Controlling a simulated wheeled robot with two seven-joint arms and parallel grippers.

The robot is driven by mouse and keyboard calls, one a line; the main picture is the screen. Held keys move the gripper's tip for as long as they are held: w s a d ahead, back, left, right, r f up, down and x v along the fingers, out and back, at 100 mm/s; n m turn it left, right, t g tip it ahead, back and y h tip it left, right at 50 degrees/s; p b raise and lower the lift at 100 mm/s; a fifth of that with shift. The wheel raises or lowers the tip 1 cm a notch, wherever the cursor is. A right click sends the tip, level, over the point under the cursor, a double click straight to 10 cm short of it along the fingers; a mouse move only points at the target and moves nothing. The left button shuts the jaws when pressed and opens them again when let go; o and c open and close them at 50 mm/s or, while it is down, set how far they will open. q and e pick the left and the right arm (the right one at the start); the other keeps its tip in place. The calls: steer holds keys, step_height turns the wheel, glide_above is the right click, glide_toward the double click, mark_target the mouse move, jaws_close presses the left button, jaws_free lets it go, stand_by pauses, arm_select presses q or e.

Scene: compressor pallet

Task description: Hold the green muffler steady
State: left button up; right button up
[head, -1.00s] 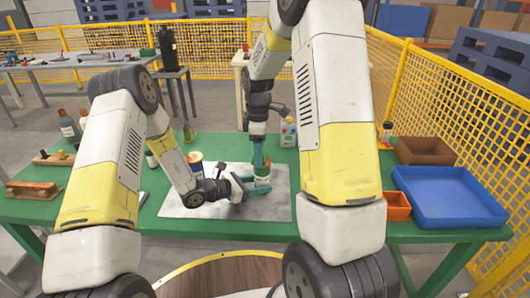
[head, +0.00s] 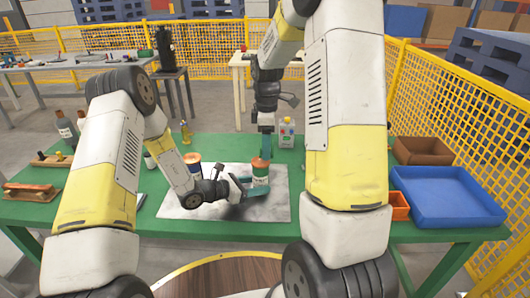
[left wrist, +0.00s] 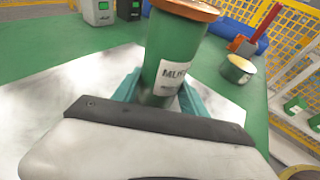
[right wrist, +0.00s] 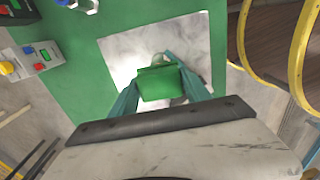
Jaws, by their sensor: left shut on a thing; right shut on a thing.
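The green muffler (head: 260,173) stands upright over the grey mat, with an orange top and a white label. In the left wrist view the muffler (left wrist: 172,50) sits between the teal fingers, its label partly readable. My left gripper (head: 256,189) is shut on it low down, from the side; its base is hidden. My right gripper (head: 266,147) points down just above the muffler's orange top. In the right wrist view its teal fingers are shut on a green piece (right wrist: 158,82); I cannot tell exactly what that piece is.
The grey mat (head: 185,212) lies on the green table (head: 115,222). A blue tray (head: 447,198), a brown bin (head: 424,151) and an orange bin (head: 398,207) are at the right. An orange-topped tin (head: 193,164) is left of the muffler.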

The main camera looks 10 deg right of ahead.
steer(key=shift+r, duration=2.35)
steer(key=w+a+f, duration=0.3)
steer(key=f, duration=0.2)
steer(key=w+a+f, duration=0.2)
steer(key=w+f, duration=0.1)
steer(key=f, duration=0.3)
steer(key=w+a+f, duration=0.3)
steer(key=f, duration=0.2)
steer(key=shift+w+a+f, duration=0.3)
steer(key=shift+w, duration=0.05)
steer(key=shift+f, duration=2.3)
